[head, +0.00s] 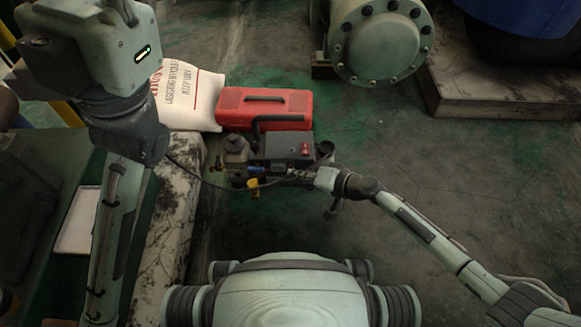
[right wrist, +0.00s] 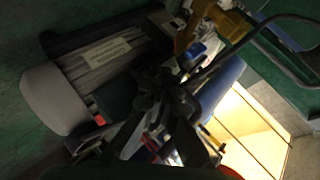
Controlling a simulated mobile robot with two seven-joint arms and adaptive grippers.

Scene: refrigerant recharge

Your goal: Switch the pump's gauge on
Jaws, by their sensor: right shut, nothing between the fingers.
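The pump (head: 280,148) is a dark machine with a carrying handle, on the floor in front of a red case. It also shows close up and tilted in the right wrist view, with a ribbed motor body (right wrist: 105,58). A small red part (head: 305,149) sits on its top. Blue and yellow fittings (head: 254,187) are at its front left. I cannot clearly pick out the gauge. My right gripper (head: 289,173) is shut and empty at the pump's front side, near the blue fitting; contact is unclear. It shows dark in the right wrist view (right wrist: 166,88). My left gripper is out of view.
The red case (head: 265,108) and a white printed sack (head: 186,95) lie behind the pump. A large flanged tank (head: 380,45) stands at the back, with a concrete plinth (head: 500,85) to its right. A thin hose runs left from the pump. The floor at right is clear.

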